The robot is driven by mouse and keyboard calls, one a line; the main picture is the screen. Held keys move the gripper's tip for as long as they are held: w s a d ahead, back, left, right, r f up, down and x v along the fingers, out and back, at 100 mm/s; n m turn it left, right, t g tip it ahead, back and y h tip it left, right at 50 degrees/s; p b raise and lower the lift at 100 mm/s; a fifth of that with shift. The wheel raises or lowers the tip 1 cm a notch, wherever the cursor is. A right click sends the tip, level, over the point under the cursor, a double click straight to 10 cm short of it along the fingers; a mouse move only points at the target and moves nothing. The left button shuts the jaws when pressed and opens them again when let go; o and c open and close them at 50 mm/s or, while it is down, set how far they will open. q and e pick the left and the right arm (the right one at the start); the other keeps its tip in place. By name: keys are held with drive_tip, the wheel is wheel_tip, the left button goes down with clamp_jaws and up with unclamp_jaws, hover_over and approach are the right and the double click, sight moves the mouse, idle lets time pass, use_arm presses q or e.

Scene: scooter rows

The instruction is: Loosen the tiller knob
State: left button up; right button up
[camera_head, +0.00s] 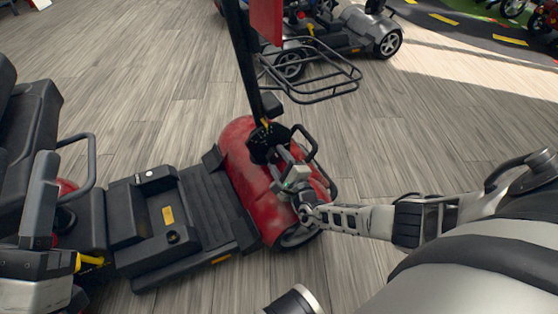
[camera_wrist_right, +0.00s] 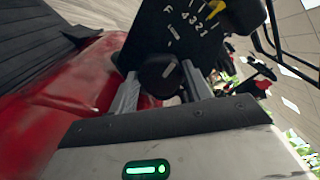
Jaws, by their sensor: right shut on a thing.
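The tiller knob (camera_wrist_right: 157,75) is round and black with a white mark, on a black dial plate (camera_wrist_right: 190,25) with numbers. My right gripper (camera_wrist_right: 160,88) is shut on it, one grey finger on each side. In the head view the right gripper (camera_head: 284,160) reaches the tiller base on the red front cover (camera_head: 240,150) of the scooter; the knob itself is hard to make out there. The black tiller post (camera_head: 245,65) rises from there, leaning slightly. My left gripper (camera_head: 44,165) shows at the lower left, pointing up; its opening cannot be made out.
A black wire basket (camera_head: 318,85) and a red panel (camera_head: 267,20) are on the tiller's front side. The scooter's footboard (camera_head: 205,195) and dark seat (camera_head: 22,130) lie left. Another scooter (camera_head: 360,28) stands behind. The wood floor right of the basket is clear.

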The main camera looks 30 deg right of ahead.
use_arm(q)
drive_tip(key=shift+f+n, duration=0.2)
drive_tip(key=shift+n, duration=0.1)
use_arm(e)
drive_tip(key=shift+f+n, duration=0.1)
drive_tip(key=shift+n, duration=1)
use_arm(q)
drive_tip(key=shift+a+f, duration=0.1)
use_arm(e)
drive_tip(key=shift+s, duration=0.1)
drive_tip(key=o, duration=1)
use_arm(q)
drive_tip(key=shift+w, duration=0.1)
